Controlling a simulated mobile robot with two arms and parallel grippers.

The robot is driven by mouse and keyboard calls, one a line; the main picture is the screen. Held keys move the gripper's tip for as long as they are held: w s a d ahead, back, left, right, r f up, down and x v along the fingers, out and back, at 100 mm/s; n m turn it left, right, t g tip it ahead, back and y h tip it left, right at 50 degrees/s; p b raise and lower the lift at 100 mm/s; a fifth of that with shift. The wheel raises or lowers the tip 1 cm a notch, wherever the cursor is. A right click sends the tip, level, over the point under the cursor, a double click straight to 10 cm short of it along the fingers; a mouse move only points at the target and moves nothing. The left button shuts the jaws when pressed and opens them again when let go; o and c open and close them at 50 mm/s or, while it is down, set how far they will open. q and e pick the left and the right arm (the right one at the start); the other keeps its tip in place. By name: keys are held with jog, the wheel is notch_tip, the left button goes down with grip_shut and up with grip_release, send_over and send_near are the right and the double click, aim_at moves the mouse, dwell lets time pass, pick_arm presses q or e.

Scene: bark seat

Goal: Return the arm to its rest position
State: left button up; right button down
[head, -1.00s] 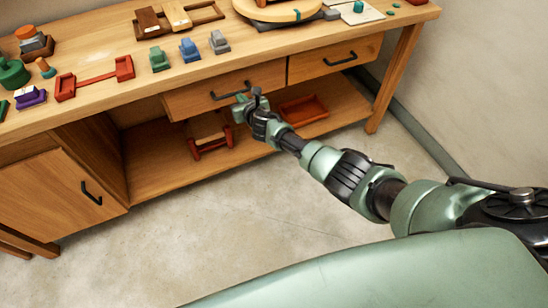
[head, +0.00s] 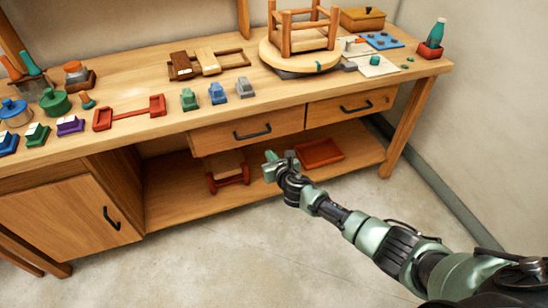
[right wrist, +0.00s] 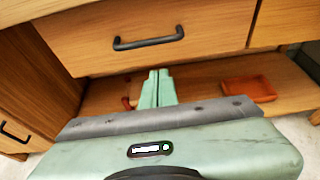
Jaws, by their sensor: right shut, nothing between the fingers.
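My right gripper (head: 269,158) is in front of the workbench, just below the left drawer, over the lower shelf in the picture. Its green fingers (right wrist: 157,82) are together and empty in the right wrist view. The left drawer's black handle (head: 252,132) is above and left of the gripper, apart from it; it also shows in the right wrist view (right wrist: 148,41). My left gripper is not in view.
The workbench top (head: 150,130) holds a small wooden seat frame (head: 303,36) on a round board and several coloured blocks. A red tray (head: 319,153) and a red rack (head: 229,179) sit on the lower shelf. The floor (head: 230,255) in front is clear.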

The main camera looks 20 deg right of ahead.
jog(key=s+d+f+m+g, duration=0.25)
jog(key=s+f+m, duration=0.65)
jog(key=s+f, duration=0.45)
jog(key=s+d+f+m+g, duration=0.2)
jog(key=s+f+m+g, duration=0.2)
jog(key=s+f+m, duration=0.65)
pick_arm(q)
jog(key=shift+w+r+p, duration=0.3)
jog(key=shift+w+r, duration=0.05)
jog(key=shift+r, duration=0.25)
pick_arm(e)
jog(key=s+f+m+g, duration=0.2)
jog(key=s+f+m, duration=0.2)
jog(key=s, duration=0.9)
jog(key=s+a+f+m+g, duration=0.1)
jog(key=s+f+m, duration=0.4)
jog(key=s, duration=0.8)
jog(key=s+f+m+g, duration=0.3)
jog(key=s+f+m, duration=0.1)
jog(key=s, duration=0.9)
jog(key=shift+a+f+m, duration=0.15)
jog(key=shift+a+m, duration=0.2)
jog(key=shift+m, duration=0.3)
